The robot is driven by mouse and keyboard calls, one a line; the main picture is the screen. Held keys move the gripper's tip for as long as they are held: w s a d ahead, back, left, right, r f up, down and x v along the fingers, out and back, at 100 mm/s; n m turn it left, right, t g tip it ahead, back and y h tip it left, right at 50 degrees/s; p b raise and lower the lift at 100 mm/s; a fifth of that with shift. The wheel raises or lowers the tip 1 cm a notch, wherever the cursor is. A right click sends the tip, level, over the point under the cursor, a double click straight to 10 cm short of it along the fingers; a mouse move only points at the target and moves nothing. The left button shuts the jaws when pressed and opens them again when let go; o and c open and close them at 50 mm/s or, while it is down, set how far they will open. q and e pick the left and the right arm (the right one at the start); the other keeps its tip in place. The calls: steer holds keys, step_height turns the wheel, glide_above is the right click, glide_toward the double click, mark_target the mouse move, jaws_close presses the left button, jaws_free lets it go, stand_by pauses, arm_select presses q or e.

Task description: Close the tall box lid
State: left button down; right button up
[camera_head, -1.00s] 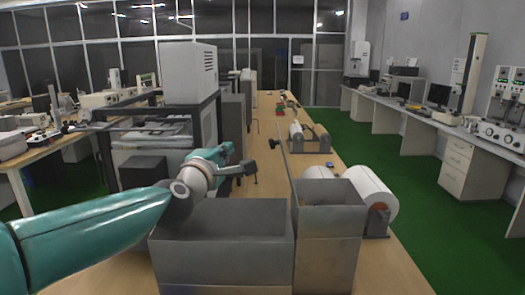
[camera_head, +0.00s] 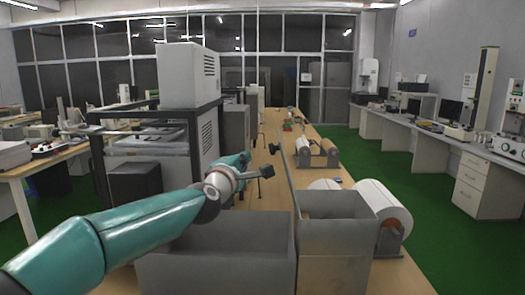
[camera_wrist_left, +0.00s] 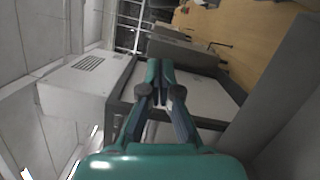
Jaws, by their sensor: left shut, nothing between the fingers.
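The tall grey box (camera_head: 335,245) stands open on the wooden table at the lower middle of the head view. Its lid (camera_head: 289,178) stands up at the box's left side and is seen nearly edge-on as a thin plate. My left gripper (camera_head: 268,160) is just left of the lid's upper part, with a small gap showing between them. In the left wrist view its fingers (camera_wrist_left: 160,78) are close together, shut and empty. Whether a grey panel at the right of that view is the lid, I cannot tell. My right gripper is out of view.
A wide open grey box (camera_head: 215,265) stands directly left of the tall box, under my left arm. White rolls (camera_head: 383,207) lie to the right and behind. A black-framed machine (camera_head: 160,150) stands at the left.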

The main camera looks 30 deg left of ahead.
arm_select(q)
steer(key=w+p, duration=0.1)
steer(key=w+d+p, duration=0.1)
steer(key=w, duration=0.1)
steer(key=w+d+r+p, duration=0.1)
steer(key=shift+w+d, duration=0.25)
steer(key=shift+s, duration=0.1)
